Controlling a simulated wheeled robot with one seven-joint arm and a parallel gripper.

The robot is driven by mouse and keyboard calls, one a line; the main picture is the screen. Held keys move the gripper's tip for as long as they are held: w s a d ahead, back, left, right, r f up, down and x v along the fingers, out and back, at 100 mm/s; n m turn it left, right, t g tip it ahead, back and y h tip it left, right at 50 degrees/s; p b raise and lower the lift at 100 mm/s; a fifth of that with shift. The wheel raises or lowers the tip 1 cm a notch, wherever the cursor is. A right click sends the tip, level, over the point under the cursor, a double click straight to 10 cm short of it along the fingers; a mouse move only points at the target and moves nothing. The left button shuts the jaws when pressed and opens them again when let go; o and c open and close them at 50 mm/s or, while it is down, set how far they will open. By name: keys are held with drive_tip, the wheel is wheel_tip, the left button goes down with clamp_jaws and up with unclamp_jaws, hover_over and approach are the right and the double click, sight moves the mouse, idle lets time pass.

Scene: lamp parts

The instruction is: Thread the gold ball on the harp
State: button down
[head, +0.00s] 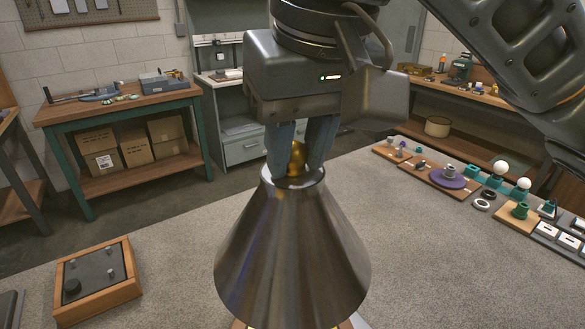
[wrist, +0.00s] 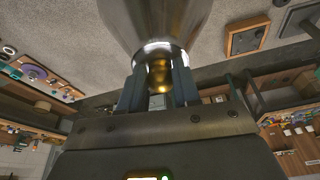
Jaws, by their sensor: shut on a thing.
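The gold ball (head: 296,156) is between the fingers of my gripper (head: 297,160), which points down and is shut on it. It sits at the top opening of a metal cone-shaped lampshade (head: 292,245). In the wrist view the gold ball (wrist: 159,73) shows between the two grey fingers, against the shade's bright rim. The harp is not visible; the shade hides what is beneath the ball. I cannot tell whether the ball touches a thread.
A wooden box with a dark top (head: 97,280) lies at the left of the grey table (head: 420,270). Several small lamp parts, including a purple disc (head: 447,178) and a white bulb (head: 501,167), stand along the right. Bare table lies between them and the shade.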

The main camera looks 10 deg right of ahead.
drive_tip(key=shift+f, duration=0.25)
drive_tip(key=m+h, duration=0.1)
drive_tip(key=m, duration=0.3)
drive_tip(key=shift+a, duration=0.15)
drive_tip(key=m+h, duration=0.1)
drive_tip(key=m, duration=0.2)
drive_tip(key=shift+a, duration=0.1)
